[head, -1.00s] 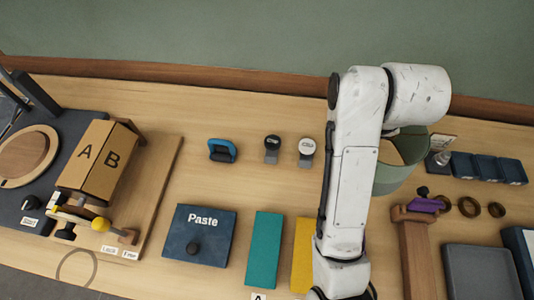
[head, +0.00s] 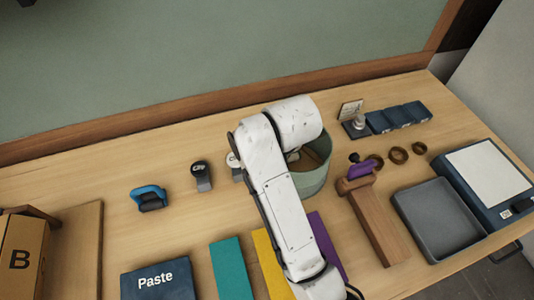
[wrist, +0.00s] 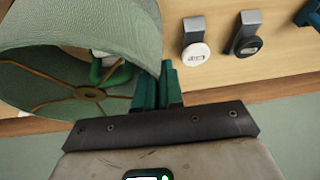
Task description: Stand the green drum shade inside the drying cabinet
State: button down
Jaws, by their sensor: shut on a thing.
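The green drum shade (head: 318,172) stands at the back of the bench in the head view, partly hidden by my arm. In the wrist view the shade (wrist: 90,25) fills the upper left, its open end showing brass spokes and a central ring. My gripper (wrist: 156,86) has its teal fingers shut on the shade's wall at the rim. In the head view my arm hides the fingers. I cannot tell whether the shade touches the bench. I cannot make out the drying cabinet in either view.
A wooden stand with a purple clip (head: 372,215), brass rings (head: 397,155), a grey tray (head: 440,222) and blue bins (head: 398,116) lie right of the shade. Two round-headed tools and a blue-handled one (head: 149,198) lie left. Coloured sheets and a Paste box (head: 158,281) are in front.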

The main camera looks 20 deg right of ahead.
jog(key=shift+f, duration=0.2)
jog(key=c, duration=1.7)
grip_release()
jog(key=shift+f, duration=0.1)
jog(key=o, duration=0.4)
jog(key=shift+o, duration=0.2)
